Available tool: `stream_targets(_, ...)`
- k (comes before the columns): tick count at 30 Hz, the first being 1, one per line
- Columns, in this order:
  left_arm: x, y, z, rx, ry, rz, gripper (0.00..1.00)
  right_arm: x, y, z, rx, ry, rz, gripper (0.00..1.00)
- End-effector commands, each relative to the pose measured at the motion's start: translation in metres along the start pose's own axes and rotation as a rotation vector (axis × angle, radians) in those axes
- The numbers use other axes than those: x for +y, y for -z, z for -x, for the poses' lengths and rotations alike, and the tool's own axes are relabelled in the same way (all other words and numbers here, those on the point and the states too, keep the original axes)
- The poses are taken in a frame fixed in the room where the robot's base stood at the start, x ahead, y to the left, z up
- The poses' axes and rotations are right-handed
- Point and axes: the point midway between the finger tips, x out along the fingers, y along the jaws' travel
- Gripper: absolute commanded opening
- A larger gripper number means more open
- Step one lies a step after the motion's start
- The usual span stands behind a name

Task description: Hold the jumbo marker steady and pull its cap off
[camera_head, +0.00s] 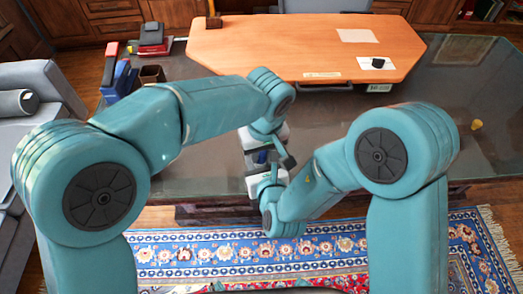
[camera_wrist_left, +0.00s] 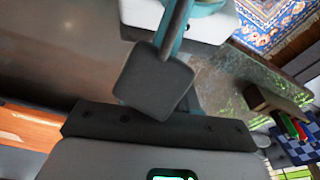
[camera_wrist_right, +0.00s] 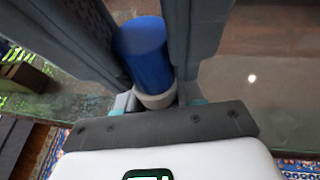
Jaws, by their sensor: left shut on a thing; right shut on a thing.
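The jumbo marker shows in the right wrist view as a thick blue cylinder (camera_wrist_right: 145,50) with a pale grey-white section (camera_wrist_right: 155,97) at its near end. My right gripper (camera_wrist_right: 150,45) is shut on it, a dark finger on each side. In the left wrist view a dark square finger pad (camera_wrist_left: 155,82) hides the marker.
The dark glossy desk (camera_head: 400,120) lies beneath, with an orange-brown board (camera_head: 290,45) behind. A blue and red object (camera_head: 118,75), a brown cup (camera_head: 152,74) and a red-black item (camera_head: 150,40) stand left. A small yellow thing (camera_head: 476,125) lies right. A grey sofa (camera_head: 40,85) is far left.

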Motion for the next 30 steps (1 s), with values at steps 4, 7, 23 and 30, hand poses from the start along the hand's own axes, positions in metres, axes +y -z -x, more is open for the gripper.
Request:
stream_targets(4,0.003,0.001,0.007,0.004,-0.011,0.0,0.0,0.002,0.001,0.0,0.004,-0.006,0.005,0.0)
stream_targets(7,0.003,0.002,0.011,0.004,-0.012,0.0,0.0,0.002,0.002,0.0,0.006,-0.007,0.005,0.0)
stream_targets(23,0.002,0.003,0.021,0.002,-0.007,0.0,0.0,0.001,0.002,0.0,0.005,-0.004,0.003,0.0)
stream_targets(30,0.002,0.006,0.039,0.005,-0.007,0.001,0.0,0.001,0.001,0.0,0.004,-0.002,0.001,0.0)
